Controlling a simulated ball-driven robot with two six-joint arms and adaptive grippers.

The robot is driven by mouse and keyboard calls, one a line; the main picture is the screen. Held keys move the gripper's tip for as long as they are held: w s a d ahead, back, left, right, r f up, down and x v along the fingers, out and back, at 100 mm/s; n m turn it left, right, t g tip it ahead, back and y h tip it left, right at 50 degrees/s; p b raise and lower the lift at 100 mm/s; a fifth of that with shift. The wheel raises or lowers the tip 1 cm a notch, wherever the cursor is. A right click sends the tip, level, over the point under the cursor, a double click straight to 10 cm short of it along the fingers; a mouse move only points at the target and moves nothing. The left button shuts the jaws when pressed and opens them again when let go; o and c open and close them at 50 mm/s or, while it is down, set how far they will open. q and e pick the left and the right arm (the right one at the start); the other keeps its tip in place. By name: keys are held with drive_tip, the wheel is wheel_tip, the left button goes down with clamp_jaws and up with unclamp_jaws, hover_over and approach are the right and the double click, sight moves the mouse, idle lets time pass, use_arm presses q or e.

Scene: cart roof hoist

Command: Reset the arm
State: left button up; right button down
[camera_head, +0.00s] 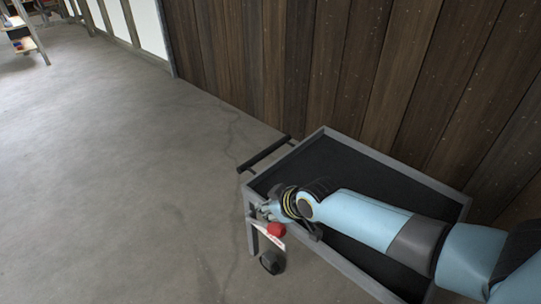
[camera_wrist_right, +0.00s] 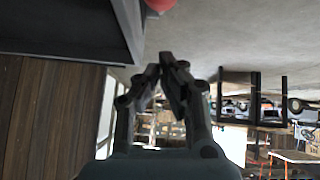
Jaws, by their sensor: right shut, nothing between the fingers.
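My right arm reaches in from the right in the head view, over the cart (camera_head: 396,163). My right gripper (camera_head: 266,211) is at the cart's left edge, partly hidden by the wrist. In the right wrist view my right gripper (camera_wrist_right: 172,82) shows its fingers together with nothing between them. My left gripper is not in view.
The cart has a dark, empty-looking tray, a dark handle (camera_head: 265,154) and a black caster (camera_head: 271,263). A red part (camera_head: 277,230) sits just below my gripper. A plank wall (camera_head: 300,65) runs behind the cart. Open concrete floor (camera_head: 110,170) lies to the left.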

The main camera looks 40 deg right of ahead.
drive_tip(key=s+f+p+v, duration=0.1)
drive_tip(key=p+v, duration=0.1)
drive_tip(key=v, duration=0.8)
drive_tip(key=s+f+m+g, duration=0.1)
drive_tip(key=s+f+g, duration=0.3)
drive_tip(key=s+f, duration=0.95)
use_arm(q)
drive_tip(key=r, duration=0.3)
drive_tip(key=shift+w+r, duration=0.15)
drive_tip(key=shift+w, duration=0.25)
use_arm(e)
drive_tip(key=s+f+g, duration=0.1)
drive_tip(key=s+f, duration=0.2)
drive_tip(key=s, duration=0.3)
drive_tip(key=s+a+f+g, duration=0.1)
drive_tip(key=s+f, duration=0.3)
drive_tip(key=s, duration=0.3)
drive_tip(key=s+f+m+g+h, duration=0.1)
drive_tip(key=s+f, duration=0.3)
drive_tip(key=s, duration=0.3)
drive_tip(key=shift+s+a+g, duration=0.2)
drive_tip(key=shift+a+g, duration=0.1)
drive_tip(key=shift+a, duration=0.1)
